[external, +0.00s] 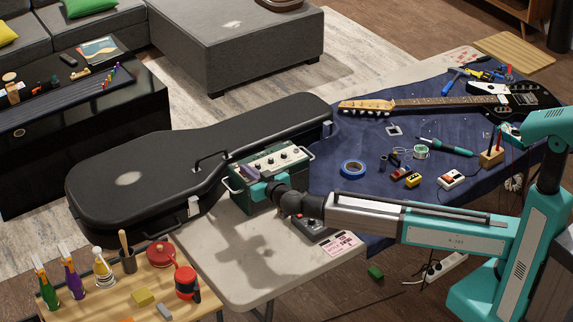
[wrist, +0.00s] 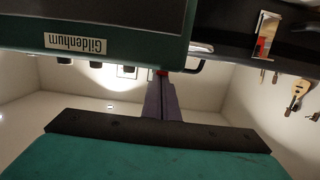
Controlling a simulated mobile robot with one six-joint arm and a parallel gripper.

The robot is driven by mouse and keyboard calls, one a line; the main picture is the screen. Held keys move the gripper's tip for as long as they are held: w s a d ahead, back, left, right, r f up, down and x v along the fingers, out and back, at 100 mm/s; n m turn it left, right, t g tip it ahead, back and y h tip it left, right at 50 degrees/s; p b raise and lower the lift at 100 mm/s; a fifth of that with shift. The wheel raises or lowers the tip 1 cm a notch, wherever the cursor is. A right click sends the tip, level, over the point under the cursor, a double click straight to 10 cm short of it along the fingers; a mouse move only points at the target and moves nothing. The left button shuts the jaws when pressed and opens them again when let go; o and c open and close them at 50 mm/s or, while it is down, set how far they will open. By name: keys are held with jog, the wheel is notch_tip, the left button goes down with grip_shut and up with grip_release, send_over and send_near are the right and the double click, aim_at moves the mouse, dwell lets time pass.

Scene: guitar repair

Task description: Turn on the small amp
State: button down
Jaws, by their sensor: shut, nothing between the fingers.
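The small amp (external: 284,161) is a green box with a pale top panel carrying several knobs. It stands upright on the table beside the guitar case. In the wrist view its dark front and "Gildenhum" name plate (wrist: 75,44) appear upside down. My gripper (external: 241,173) is at the amp's left end, over the panel's left side. In the wrist view my gripper (wrist: 163,78) is shut and empty, its dark fingers reaching to the amp's edge. The switch's state cannot be seen.
A black guitar case (external: 130,175) lies just behind and left of the amp. A dark pedal (external: 311,228) and a pink card (external: 341,243) lie in front, under my arm. A guitar (external: 440,101) and tools lie on the blue cloth. Bare table (external: 235,270) is free at front.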

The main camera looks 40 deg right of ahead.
jog(key=shift+w+r, duration=0.1)
jog(key=shift+r, duration=0.45)
jog(key=r, duration=0.2)
jog(key=shift+w+r, duration=0.2)
jog(key=shift+r, duration=0.2)
jog(key=s+r+b, duration=0.2)
jog(key=s+r, duration=0.2)
jog(key=s, duration=0.5)
jog(key=shift+s, duration=0.1)
